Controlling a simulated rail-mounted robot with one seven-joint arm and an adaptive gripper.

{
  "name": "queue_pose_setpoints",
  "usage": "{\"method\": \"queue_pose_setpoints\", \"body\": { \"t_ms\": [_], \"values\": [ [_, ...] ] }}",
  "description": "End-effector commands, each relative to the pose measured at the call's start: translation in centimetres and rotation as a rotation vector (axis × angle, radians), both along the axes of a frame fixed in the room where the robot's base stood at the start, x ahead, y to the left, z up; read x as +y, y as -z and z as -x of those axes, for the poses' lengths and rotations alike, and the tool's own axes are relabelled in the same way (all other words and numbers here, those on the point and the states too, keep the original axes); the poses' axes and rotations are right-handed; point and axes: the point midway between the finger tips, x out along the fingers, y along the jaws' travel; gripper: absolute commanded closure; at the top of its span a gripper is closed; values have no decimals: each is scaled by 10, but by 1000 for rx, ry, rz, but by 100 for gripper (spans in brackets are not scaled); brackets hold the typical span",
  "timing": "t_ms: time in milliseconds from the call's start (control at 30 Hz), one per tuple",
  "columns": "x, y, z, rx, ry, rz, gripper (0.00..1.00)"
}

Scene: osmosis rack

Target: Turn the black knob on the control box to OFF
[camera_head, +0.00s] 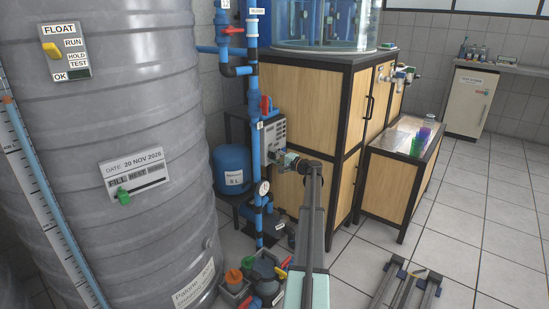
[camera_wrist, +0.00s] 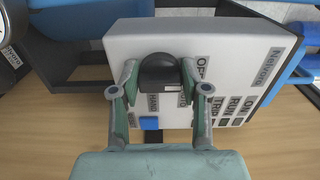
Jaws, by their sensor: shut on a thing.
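The control box (camera_wrist: 225,50) is a light grey box that fills the middle of the wrist view, seen tilted. Its black knob (camera_wrist: 158,68) sits between my two fingertips. My gripper (camera_wrist: 160,76) is shut on the knob, with one green-grey finger at each side. An OFF label is partly visible right of the knob, and a HAND label is below it.
Blue pipes (camera_head: 254,100) with a gauge (camera_head: 263,188) stand close left of my gripper. A wooden cabinet (camera_head: 300,105) is behind. A large grey tank (camera_head: 120,130) fills the left.

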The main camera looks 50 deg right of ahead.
Motion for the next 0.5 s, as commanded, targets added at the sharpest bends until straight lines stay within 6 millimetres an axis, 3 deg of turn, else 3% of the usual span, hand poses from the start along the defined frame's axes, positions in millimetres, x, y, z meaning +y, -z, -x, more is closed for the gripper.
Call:
{"method": "queue_pose_setpoints", "body": {
  "t_ms": [33,100,500],
  "values": [
    [-1,-1,-2,-2,1,0,51],
    [-1,-1,-2,-2,1,0,30],
    [0,0,4,-1,1,-1,30]
  ]
}}
